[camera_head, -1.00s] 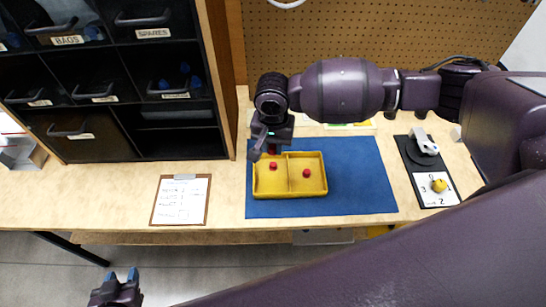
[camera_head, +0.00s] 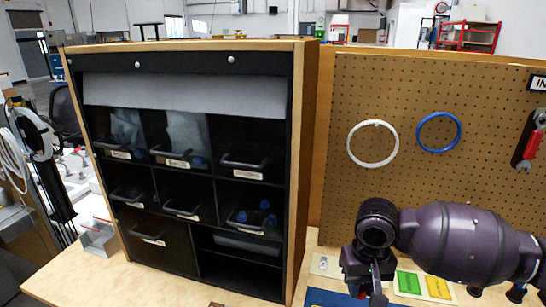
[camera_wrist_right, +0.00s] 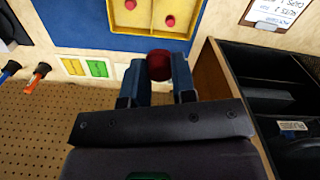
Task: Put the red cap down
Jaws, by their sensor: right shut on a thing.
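My right gripper (camera_head: 368,288) is at the lower right of the head view. In the right wrist view the right gripper (camera_wrist_right: 159,72) is shut on a dark red cap (camera_wrist_right: 159,62), held between its two fingertips. Past the cap, a yellow tray (camera_wrist_right: 125,28) lies on a blue mat (camera_wrist_right: 75,22). Two small red pieces (camera_wrist_right: 131,4) (camera_wrist_right: 170,20) sit in the tray, one each side of its divider. The cap appears apart from the tray, but its height above the bench is hard to tell. My left gripper is out of view.
A black cabinet with drawers and bins (camera_head: 180,215) stands left of my right gripper. A pegboard (camera_head: 430,160) with a white ring (camera_head: 372,144) and a blue ring (camera_head: 438,132) rises behind. Green (camera_head: 409,283) and yellow (camera_head: 438,288) labels lie near the gripper.

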